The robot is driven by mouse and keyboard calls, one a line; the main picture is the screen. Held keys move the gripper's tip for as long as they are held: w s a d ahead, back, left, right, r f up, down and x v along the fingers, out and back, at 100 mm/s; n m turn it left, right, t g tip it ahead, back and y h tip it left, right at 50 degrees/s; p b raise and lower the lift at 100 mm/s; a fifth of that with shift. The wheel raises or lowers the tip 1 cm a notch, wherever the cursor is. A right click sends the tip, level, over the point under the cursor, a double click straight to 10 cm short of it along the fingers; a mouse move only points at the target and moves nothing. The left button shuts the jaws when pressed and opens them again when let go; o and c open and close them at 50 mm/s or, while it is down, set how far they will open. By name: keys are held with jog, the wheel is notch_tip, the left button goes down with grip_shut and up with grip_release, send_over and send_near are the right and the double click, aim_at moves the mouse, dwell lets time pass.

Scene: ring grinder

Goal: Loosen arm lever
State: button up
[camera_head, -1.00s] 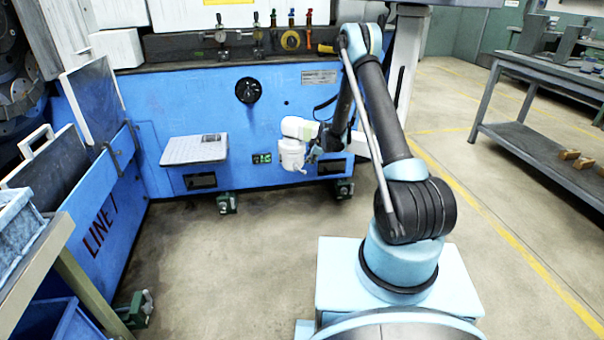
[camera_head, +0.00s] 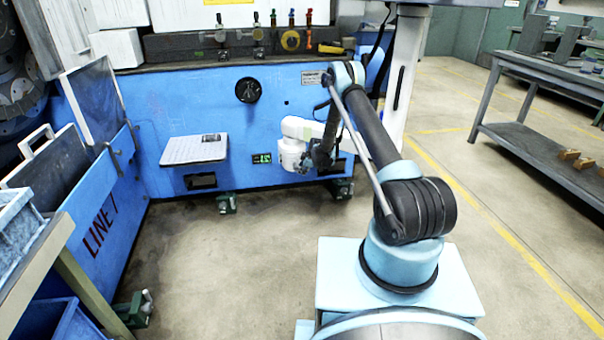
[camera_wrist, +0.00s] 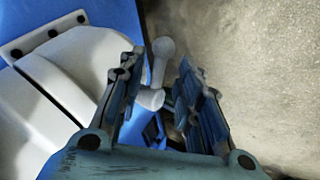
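The arm lever (camera_wrist: 157,72) is a small light-grey lever with a round knob, seen in the wrist view beside the white machine arm (camera_wrist: 70,75). My gripper (camera_wrist: 160,62) is open. Its two dark blue-grey fingers stand on either side of the lever, with the lever nearer the left finger; I cannot tell whether they touch. In the head view the white arm (camera_head: 295,140) sticks out from the blue machine front, with my gripper (camera_head: 318,156) close at its right end. The lever cannot be made out there.
The blue machine (camera_head: 240,125) fills the back, with a grey sloped panel (camera_head: 195,149) left of the white arm. A grey workbench (camera_head: 540,145) stands at the right. Blue bins (camera_head: 15,235) sit at the left. The concrete floor between is clear.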

jog(key=shift+x, duration=1.45)
jog(key=shift+c, duration=0.2)
grip_shut()
